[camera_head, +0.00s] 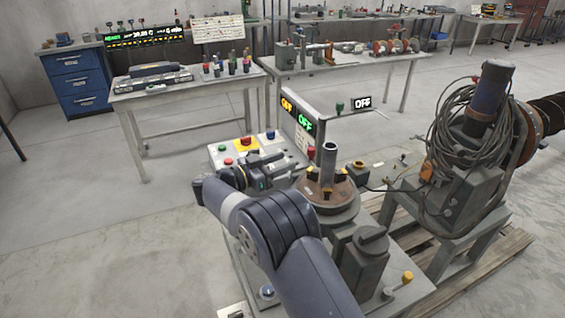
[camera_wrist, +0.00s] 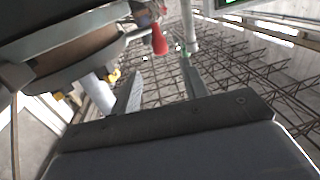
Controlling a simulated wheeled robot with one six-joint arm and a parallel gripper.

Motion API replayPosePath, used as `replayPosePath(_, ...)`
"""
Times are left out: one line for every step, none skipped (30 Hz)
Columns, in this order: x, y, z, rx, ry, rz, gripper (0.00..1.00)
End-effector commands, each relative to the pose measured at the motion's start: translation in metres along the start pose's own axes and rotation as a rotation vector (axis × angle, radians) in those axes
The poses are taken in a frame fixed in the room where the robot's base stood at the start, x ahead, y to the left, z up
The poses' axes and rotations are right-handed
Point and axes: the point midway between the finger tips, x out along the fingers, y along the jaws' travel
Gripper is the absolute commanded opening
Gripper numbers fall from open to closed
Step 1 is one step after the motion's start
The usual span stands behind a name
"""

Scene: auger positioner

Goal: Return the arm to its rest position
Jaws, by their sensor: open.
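My arm reaches from the bottom of the head view up to the left and bends back at its elbow. My gripper (camera_head: 283,162) is to the left of the round positioner table (camera_head: 327,195), near the control panel. In the wrist view, my gripper (camera_wrist: 160,90) shows two separated fingers with nothing between them. The positioner's dark underside (camera_wrist: 70,65) fills the upper left of that view, close to the fingers. I cannot tell the exact gap. A grey upright post (camera_head: 328,165) stands on the positioner table.
A panel with coloured buttons (camera_head: 243,147) sits just behind my gripper. A display stand (camera_head: 303,122) reads OFF. A coiled-cable machine (camera_head: 470,150) stands on a pallet at the right. Workbenches (camera_head: 185,87) line the back. The floor at left is clear.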

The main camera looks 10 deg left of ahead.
Motion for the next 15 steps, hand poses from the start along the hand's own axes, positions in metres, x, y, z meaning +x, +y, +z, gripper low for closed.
replayPosePath(0.000, 0.000, 0.000, 0.000, 0.000, 0.000, 0.43)
replayPosePath(0.001, 0.000, 0.000, 0.000, 0.000, 0.000, 0.43)
replayPosePath(0.003, 0.000, 0.000, 0.000, 0.000, 0.001, 0.43)
replayPosePath(0.004, 0.000, -0.001, 0.000, 0.000, 0.001, 0.43)
replayPosePath(0.006, 0.000, -0.001, 0.000, 0.000, 0.001, 0.43)
replayPosePath(0.010, 0.000, -0.001, 0.000, 0.000, 0.002, 0.43)
replayPosePath(0.014, 0.000, -0.002, -0.001, 0.000, 0.002, 0.43)
replayPosePath(0.019, 0.000, -0.002, -0.001, 0.000, 0.002, 0.43)
replayPosePath(0.025, 0.001, -0.002, -0.001, 0.000, 0.003, 0.43)
replayPosePath(0.031, 0.001, -0.003, -0.001, 0.001, 0.003, 0.43)
replayPosePath(0.036, 0.001, -0.003, -0.002, 0.001, 0.003, 0.43)
replayPosePath(0.044, 0.001, -0.003, -0.002, 0.000, 0.003, 0.43)
replayPosePath(0.050, 0.001, -0.003, -0.001, 0.000, 0.003, 0.43)
replayPosePath(0.056, 0.001, -0.003, -0.001, 0.000, 0.003, 0.43)
replayPosePath(0.064, 0.001, -0.002, -0.001, -0.001, 0.003, 0.43)
